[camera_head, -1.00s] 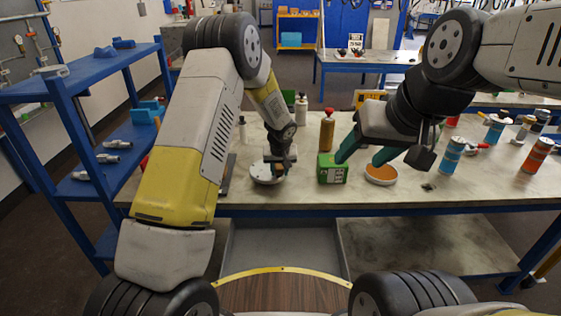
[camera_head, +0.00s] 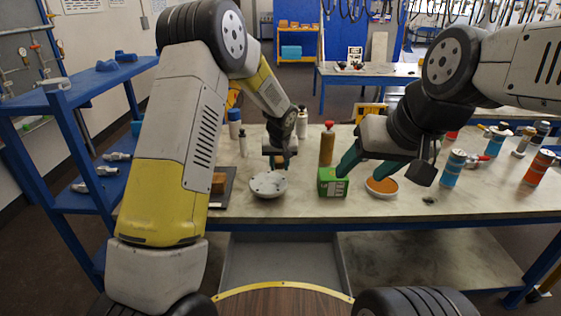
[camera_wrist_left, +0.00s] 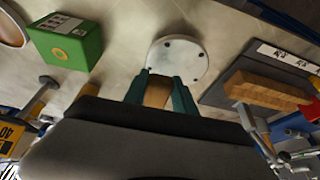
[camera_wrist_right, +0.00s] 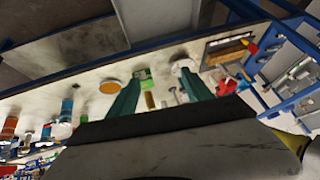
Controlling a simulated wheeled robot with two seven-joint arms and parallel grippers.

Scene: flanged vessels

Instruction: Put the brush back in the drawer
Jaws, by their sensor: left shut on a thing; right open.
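My left gripper (camera_head: 280,162) is shut on a small wood-coloured piece, seemingly the brush (camera_wrist_left: 157,95), above a white round flange (camera_head: 268,184). Its fingers cover much of the brush, and its bristles cannot be made out. The left wrist view shows the fingers beside the flange's near edge. A grey open drawer (camera_head: 280,260) shows below the table's front edge. My right gripper (camera_head: 364,168) is open and empty, its fingers near a green box (camera_head: 331,182) and an orange-topped round dish (camera_head: 381,186).
A dark tray (camera_wrist_left: 218,92) with a wooden block (camera_head: 218,184) lies left of the flange. A red-capped amber bottle (camera_head: 327,147) stands behind the green box. Blue and orange cans (camera_head: 452,167) stand on the right. Blue shelves (camera_head: 58,110) stand at the left.

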